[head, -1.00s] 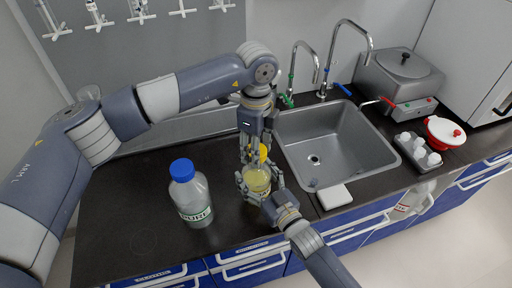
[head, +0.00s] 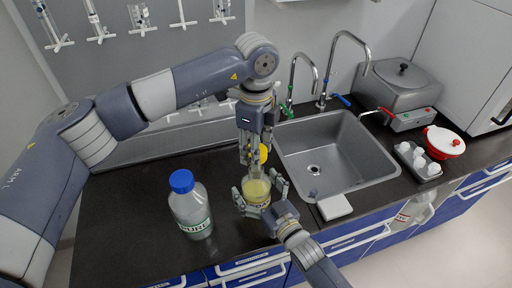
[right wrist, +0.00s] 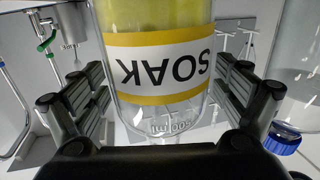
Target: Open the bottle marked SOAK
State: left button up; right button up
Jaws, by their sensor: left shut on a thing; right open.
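The SOAK bottle (head: 257,190), clear with yellow contents and a yellow-edged label, stands on the dark counter left of the sink. In the right wrist view its label (right wrist: 160,70) reads SOAK upside down. My left gripper (head: 254,153) is above the bottle, shut on the yellow cap (head: 263,154). The cap appears above and slightly right of the clear neck, apart from it; the fingers partly hide this. My right gripper (head: 259,186) is open, its fingers on either side of the bottle; in the right wrist view gaps show beside the glass.
A larger clear bottle with a blue cap (head: 181,181) and a PURE label stands to the left. The sink (head: 335,150) with taps is to the right, a white block (head: 334,207) at its front edge. Counter room is free at far left.

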jog(key=v, duration=1.2)
jog(key=shift+d+f, duration=0.1)
